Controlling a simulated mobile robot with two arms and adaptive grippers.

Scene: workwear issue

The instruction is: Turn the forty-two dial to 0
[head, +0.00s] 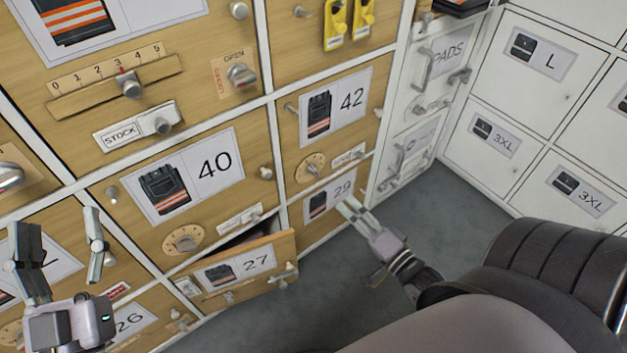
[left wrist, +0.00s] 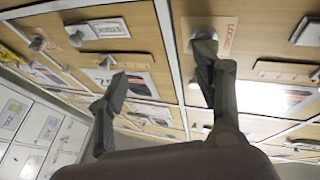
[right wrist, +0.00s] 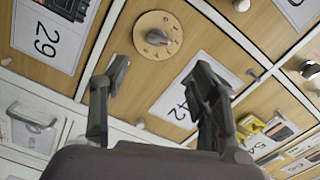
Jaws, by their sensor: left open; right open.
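The forty-two dial (head: 311,168) is a round wooden plate with a metal knob, below the 42 label (head: 336,106) on its wooden door. In the right wrist view the dial (right wrist: 157,37) lies beyond my fingertips, roughly between them across the picture. Its marks are too small to read. My right gripper (head: 350,205) is open and empty, in front of the 29 label and below right of the dial, apart from it. It also shows in the right wrist view (right wrist: 162,80). My left gripper (head: 58,235) is open and empty at lower left, away from the dial.
The 27 drawer (head: 243,268) stands partly open below the dial. A similar dial (head: 183,239) sits under the 40 label, and a slider (head: 129,84) is at upper left. White lockers (head: 507,100) stand at right. The grey floor (head: 440,225) between is clear.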

